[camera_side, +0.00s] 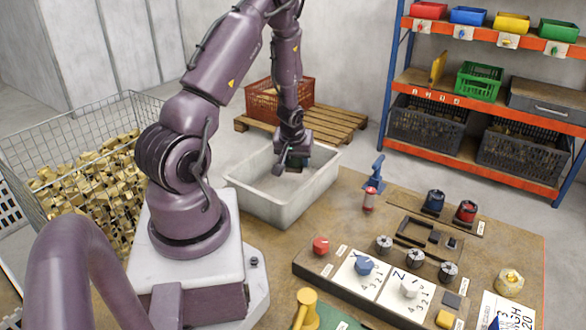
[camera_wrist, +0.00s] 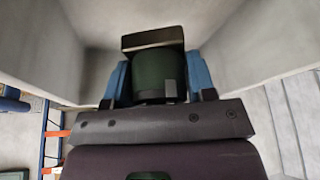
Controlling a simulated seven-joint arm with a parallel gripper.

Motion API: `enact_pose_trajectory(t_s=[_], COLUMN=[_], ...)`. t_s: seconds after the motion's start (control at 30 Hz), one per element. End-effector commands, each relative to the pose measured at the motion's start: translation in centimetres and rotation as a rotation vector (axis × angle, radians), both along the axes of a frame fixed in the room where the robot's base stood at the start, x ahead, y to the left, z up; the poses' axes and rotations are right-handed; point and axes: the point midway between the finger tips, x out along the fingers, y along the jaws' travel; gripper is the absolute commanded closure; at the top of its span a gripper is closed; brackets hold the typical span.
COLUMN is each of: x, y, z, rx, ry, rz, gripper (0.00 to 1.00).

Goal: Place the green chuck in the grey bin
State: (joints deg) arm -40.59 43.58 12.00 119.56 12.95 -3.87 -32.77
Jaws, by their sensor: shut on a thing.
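My gripper (camera_side: 297,163) points down over the bin, around rim height or a little below. In the wrist view, its two blue fingers (camera_wrist: 157,80) are shut on the dark green chuck (camera_wrist: 158,74), one on each side. The bin's pale walls (camera_wrist: 49,40) rise around it in that view. A dark block with a lighter top edge shows just beyond the chuck. My gripper partly hides the chuck in the side view.
Red (camera_side: 466,211) and blue (camera_side: 433,201) chucks stand on the table's right. A blue-handled tool (camera_side: 374,178) stands near the bin. A wire cage of brass parts (camera_side: 100,185) is at left, a red crate (camera_side: 262,100) on a pallet behind.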

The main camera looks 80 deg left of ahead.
Motion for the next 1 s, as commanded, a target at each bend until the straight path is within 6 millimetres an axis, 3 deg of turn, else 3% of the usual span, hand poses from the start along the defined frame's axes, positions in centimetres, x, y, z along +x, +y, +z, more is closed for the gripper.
enact_pose_trajectory(t_s=[0.33,0.77,0.8,0.9,1.0], x=[0.1,0.1,0.0,0.0,0.0], y=[0.0,0.0,0.0,0.0,0.0], z=[-3.8,-4.4,-4.4,-4.4,-4.4], rx=[0.001,0.002,0.001,0.001,0.001], ry=[0.000,-0.002,0.000,0.000,0.000], rz=[0.000,0.001,0.000,0.000,0.000], gripper=[0.91,0.91,0.42,0.24,0.24])
